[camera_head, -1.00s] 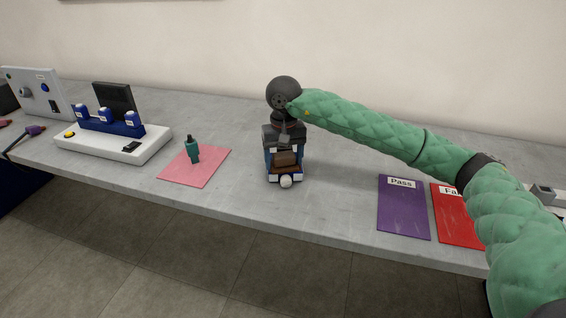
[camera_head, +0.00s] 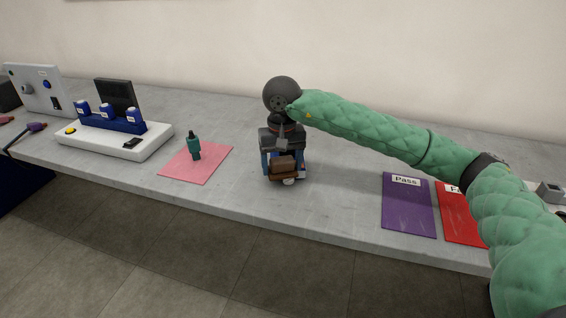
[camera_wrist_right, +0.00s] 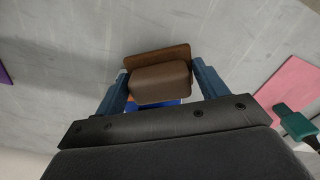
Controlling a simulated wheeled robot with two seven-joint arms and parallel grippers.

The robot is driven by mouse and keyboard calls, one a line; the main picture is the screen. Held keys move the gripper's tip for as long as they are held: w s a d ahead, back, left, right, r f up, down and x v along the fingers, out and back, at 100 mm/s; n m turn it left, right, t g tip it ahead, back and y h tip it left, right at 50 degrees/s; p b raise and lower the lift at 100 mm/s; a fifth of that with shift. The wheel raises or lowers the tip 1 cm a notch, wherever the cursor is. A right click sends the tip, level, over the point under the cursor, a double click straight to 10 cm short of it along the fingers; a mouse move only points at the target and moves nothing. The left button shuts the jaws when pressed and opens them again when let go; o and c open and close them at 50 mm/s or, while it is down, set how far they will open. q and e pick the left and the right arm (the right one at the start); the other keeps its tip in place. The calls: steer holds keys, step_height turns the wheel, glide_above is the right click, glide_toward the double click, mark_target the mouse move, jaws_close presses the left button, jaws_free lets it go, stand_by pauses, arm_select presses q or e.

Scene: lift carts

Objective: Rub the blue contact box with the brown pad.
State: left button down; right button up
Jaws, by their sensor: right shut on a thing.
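My right gripper (camera_head: 284,160) points down over the middle of the table and is shut on the brown pad (camera_head: 282,168). In the right wrist view, the pad (camera_wrist_right: 160,82) is a brown block with a wider brown plate, held between the two blue-grey fingers (camera_wrist_right: 160,92). The blue contact box sits beneath the gripper and pad, mostly hidden; a blue strip of it (camera_wrist_right: 168,102) shows under the pad in the wrist view. A white round part (camera_head: 289,182) shows below the pad in the head view. Whether pad and box touch, I cannot tell. My left gripper is out of view.
Purple "Pass" (camera_head: 408,210) and red (camera_head: 460,215) mats lie right. Table between is clear.

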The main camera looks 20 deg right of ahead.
steer(key=shift+r+p, duration=0.45)
steer(key=shift+r, duration=2.5)
steer(key=shift+r, duration=0.1)
steer(key=shift+r+p, duration=0.3)
steer(key=shift+r, duration=1.1)
